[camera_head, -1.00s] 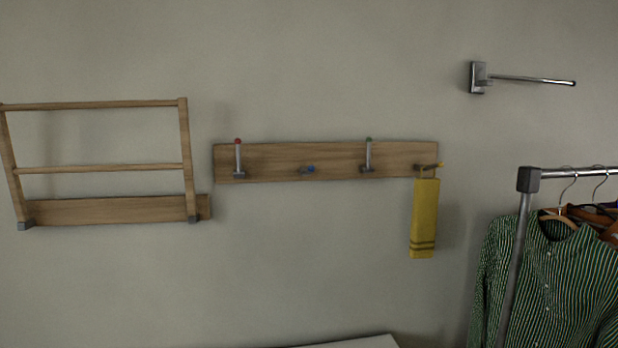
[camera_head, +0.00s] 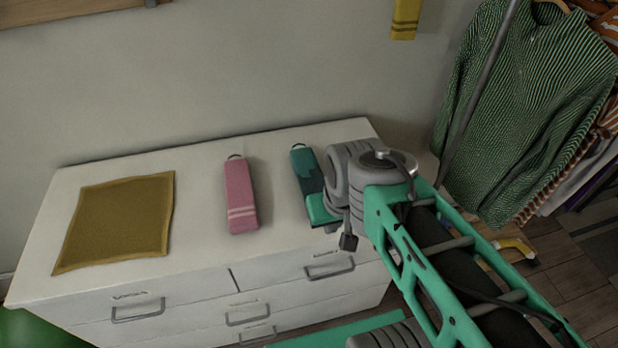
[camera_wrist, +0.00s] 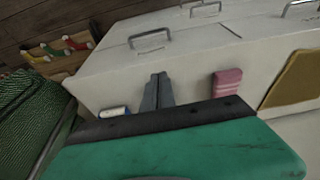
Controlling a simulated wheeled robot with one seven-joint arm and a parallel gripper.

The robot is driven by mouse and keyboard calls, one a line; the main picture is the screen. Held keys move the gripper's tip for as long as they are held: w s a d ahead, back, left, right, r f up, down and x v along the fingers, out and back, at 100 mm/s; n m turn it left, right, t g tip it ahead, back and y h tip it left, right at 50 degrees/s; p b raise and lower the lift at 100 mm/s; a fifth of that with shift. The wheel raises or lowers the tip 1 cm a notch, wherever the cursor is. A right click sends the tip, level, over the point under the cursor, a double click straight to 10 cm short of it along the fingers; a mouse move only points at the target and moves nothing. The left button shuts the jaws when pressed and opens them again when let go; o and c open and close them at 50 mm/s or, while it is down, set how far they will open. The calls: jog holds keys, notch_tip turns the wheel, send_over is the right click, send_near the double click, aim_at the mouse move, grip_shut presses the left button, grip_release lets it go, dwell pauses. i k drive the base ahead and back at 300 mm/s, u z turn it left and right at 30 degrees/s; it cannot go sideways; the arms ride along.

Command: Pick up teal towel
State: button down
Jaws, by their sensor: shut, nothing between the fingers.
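The teal towel (camera_head: 303,163) lies on the white dresser top, a narrow folded strip with a dark hanging loop at its far end. Its near part is hidden or hard to separate from my green wrist parts. My gripper shows in the wrist view (camera_wrist: 157,92) as two dark grey fingers close together, shut and empty, over the dresser top. In the head view the gripper is at the towel's near part, its fingers not clear; I cannot tell whether they touch it. A small blue and pale item (camera_wrist: 112,111) shows beside the fingers in the wrist view; I cannot tell what it is.
A pink towel (camera_head: 240,195) lies left of the teal one, and a mustard cloth (camera_head: 120,222) lies farther left. The white dresser (camera_head: 200,262) has drawers with metal handles. A yellow towel (camera_head: 405,18) hangs above. A striped green shirt (camera_head: 520,100) hangs on a rack at right.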

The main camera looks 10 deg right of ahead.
aim_at(310, 176)
jog(key=u, duration=0.05)
jog(key=k, duration=0.5)
jog(key=u, duration=0.85)
jog(key=i, duration=0.75)
jog(key=z, duration=0.4)
